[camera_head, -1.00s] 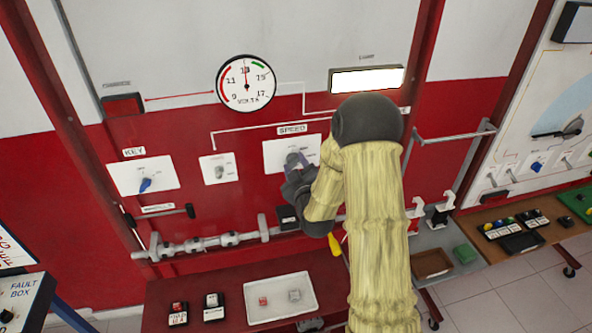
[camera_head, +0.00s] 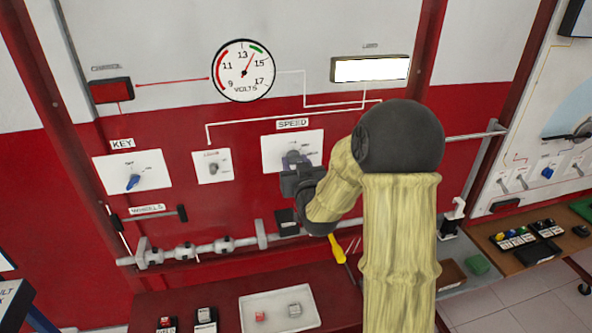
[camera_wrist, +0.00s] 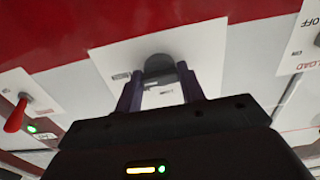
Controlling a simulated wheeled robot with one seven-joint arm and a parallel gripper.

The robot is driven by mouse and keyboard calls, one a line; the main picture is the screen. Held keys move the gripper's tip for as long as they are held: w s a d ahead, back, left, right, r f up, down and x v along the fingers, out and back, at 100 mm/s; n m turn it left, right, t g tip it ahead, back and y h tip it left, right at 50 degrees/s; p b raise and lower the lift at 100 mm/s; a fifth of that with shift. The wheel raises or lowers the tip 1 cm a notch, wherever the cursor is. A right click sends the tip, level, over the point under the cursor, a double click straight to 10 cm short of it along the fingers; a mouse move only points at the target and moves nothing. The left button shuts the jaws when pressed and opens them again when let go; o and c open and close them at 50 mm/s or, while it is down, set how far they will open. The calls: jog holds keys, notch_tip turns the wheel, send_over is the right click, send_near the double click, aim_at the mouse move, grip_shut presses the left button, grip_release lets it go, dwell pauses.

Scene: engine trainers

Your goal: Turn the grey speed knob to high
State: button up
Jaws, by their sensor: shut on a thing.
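The grey speed knob (camera_head: 292,155) sits on a white plate (camera_head: 311,139) under the SPEED label, on the red panel. My gripper (camera_head: 296,163) is at the knob, and its fingers are shut on it. In the wrist view the dark grey knob (camera_wrist: 158,66) shows between the two purplish fingers of my gripper (camera_wrist: 157,88). The gripper hides much of the plate's lower part, and I cannot read which mark the knob points to. The round volts gauge (camera_head: 244,71) has its needle up and right of centre, between 13 and 15.
Left of the speed plate are a small switch plate (camera_head: 203,172) and the KEY plate with a blue knob (camera_head: 133,182). A grey rail (camera_head: 205,247) and a yellow-handled tool (camera_head: 338,249) are below. A white tray (camera_head: 247,312) stands on the red bench.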

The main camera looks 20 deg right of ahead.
dwell(0.4)
jog(key=o, duration=1)
jog(key=shift+s, duration=0.1)
jog(key=shift+s+a+b, duration=0.15)
jog(key=shift+s+b, duration=6.95)
jog(key=shift+s, duration=1.5)
